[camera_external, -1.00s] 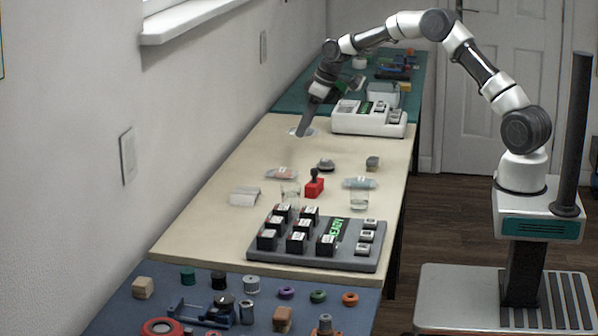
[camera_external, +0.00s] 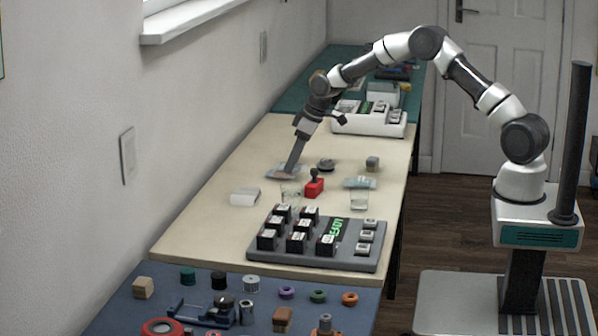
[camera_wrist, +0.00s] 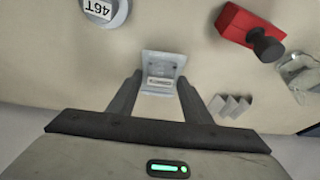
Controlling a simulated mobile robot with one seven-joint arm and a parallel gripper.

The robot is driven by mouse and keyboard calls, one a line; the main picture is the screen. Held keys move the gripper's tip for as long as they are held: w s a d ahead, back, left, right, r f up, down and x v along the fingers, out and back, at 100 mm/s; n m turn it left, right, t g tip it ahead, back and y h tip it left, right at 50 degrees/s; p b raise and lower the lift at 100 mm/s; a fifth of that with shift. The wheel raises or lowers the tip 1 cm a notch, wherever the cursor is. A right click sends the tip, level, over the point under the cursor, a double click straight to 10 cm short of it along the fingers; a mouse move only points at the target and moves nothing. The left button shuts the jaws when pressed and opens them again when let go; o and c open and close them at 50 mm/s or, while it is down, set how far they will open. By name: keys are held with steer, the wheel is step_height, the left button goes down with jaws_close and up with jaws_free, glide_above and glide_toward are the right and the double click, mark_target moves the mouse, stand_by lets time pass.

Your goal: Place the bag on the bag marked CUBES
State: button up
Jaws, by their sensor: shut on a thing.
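My gripper (camera_external: 289,172) is low over the far left part of the beige table. In the wrist view my gripper (camera_wrist: 159,84) is shut on a small greyish bag (camera_wrist: 163,62), with a pale label between the fingertips. A flat bag (camera_external: 275,171) shows at the fingertips in the external view, where a pinkish labelled bag lies. I cannot tell the held bag from the one below, or whether they touch. Another flat bag (camera_external: 360,183), bluish, lies to the right. No marking CUBES is readable.

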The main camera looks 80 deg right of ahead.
steer(key=shift+f, duration=0.15)
steer(key=o, duration=1.1)
steer(key=shift+c, duration=0.2)
steer(key=shift+s+r, duration=0.1)
steer(key=shift+r, duration=0.5)
steer(key=p+v, duration=0.2)
steer(key=v, duration=0.9)
steer(key=shift+s, duration=0.2)
